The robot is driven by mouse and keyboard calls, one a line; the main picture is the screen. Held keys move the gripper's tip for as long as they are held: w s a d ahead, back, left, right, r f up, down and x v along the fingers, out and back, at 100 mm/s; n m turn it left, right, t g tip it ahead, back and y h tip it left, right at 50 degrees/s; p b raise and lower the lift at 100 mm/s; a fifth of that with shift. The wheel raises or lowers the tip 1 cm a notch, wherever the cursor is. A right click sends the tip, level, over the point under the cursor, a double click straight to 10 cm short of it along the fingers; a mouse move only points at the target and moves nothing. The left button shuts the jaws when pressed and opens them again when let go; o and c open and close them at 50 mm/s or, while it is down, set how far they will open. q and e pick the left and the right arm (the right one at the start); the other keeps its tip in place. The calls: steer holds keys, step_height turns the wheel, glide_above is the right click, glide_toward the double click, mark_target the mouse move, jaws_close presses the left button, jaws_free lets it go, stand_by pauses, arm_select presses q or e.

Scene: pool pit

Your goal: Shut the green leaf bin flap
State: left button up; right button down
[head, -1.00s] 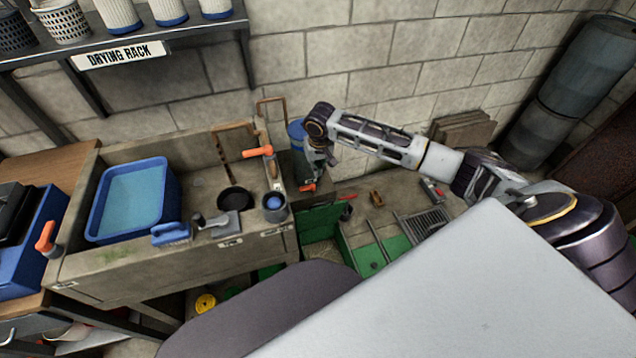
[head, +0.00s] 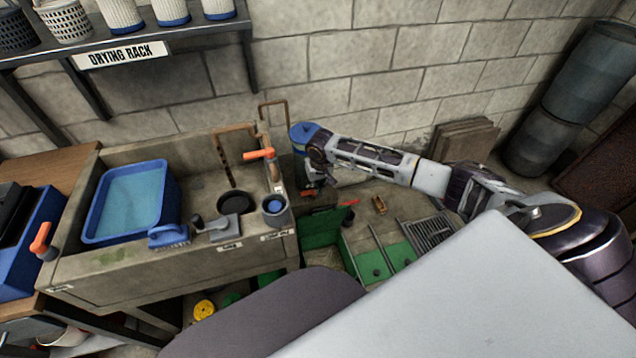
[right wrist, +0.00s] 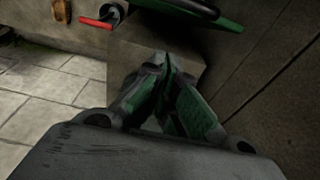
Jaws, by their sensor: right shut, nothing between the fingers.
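The green leaf bin (head: 322,256) stands low on the floor to the right of the sink bench, partly hidden by my own body. A green panel (head: 322,226), which looks like its flap, stands raised at the back of the bin; its exact angle is hard to tell. My right gripper (head: 308,188) is above and behind the bin, beside the bench's right end. In the right wrist view its fingers (right wrist: 166,98) are together and empty. A green edge with a black bar (right wrist: 205,14) shows above them, apart from the fingers. My left gripper is not in view.
The sink bench (head: 170,268) with a blue basin (head: 90,228) is at left. A blue drum (head: 300,132) stands close behind my right gripper. A red-handled tool (right wrist: 95,22) shows in the wrist view.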

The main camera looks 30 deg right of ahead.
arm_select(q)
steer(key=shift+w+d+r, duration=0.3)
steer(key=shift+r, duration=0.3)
arm_select(e)
steer(key=s+f, duration=0.1)
steer(key=s+a+f, duration=0.1)
steer(key=s, duration=0.1)
steer(key=shift+s+f, duration=0.15)
steer(key=shift+s, duration=0.15)
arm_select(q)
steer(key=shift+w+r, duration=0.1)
arm_select(e)
steer(key=shift+d, duration=0.1)
